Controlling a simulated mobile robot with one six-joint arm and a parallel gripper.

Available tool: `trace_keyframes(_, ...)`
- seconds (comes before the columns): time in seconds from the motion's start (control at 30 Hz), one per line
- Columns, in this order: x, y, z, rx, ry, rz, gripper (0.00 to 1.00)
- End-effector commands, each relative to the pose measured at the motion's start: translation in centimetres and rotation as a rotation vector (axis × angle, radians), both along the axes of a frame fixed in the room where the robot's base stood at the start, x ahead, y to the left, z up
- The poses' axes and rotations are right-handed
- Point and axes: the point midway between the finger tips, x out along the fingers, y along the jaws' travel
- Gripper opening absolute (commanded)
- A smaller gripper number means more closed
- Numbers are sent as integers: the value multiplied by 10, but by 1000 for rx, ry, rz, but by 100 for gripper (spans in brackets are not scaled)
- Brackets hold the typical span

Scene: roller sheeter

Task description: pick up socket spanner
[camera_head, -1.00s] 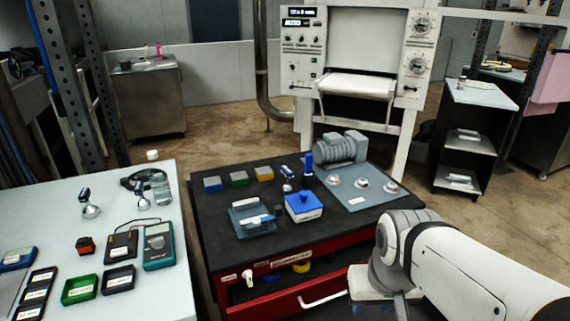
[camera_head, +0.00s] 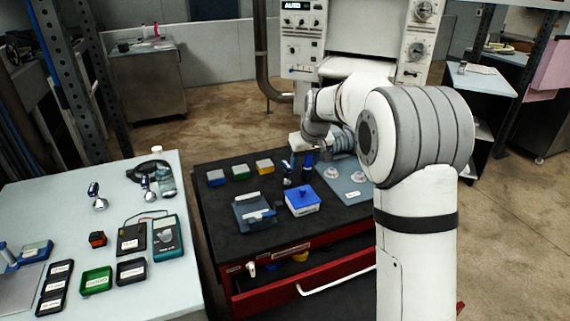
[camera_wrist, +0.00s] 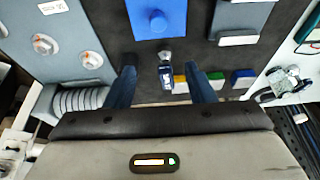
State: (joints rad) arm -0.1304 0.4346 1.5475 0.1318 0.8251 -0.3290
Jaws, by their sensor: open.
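A small tool with a metal end and a labelled blue part, which looks like the socket spanner (camera_wrist: 166,72), is on the dark top of the red cabinet. In the wrist view it lies between my two dark blue fingers, with a gap on each side. In the head view the spanner (camera_head: 288,182) is small and partly hidden near my fingertips. My gripper (camera_wrist: 166,86) is open and empty. In the head view my gripper (camera_head: 300,161) points down over the back middle of the cabinet top. I cannot tell its exact height above the tool.
A blue-lidded box (camera_head: 302,201) stands close in front of the tool. Small blue, green and yellow boxes (camera_head: 240,172) stand to its left. A grey mat (camera_head: 352,186) with metal pieces and a grey motor (camera_wrist: 76,100) are on the other side. A dark blue upright object is hard to separate from my fingers.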

Motion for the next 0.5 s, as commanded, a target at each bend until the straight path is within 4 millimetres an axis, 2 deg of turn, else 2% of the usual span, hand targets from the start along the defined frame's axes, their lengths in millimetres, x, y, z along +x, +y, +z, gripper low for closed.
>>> trace_keyframes(0.03, 20, 11, -4, 2, -4, 22, 49)
trace_keyframes(0.1, 42, 22, -13, 5, -15, 49, 49)
trace_keyframes(0.2, 65, 35, -23, 6, -29, 81, 49)
trace_keyframes(0.3, 77, 43, -31, 8, -37, 98, 49)
trace_keyframes(0.5, 88, 50, -47, 9, -40, 109, 49)
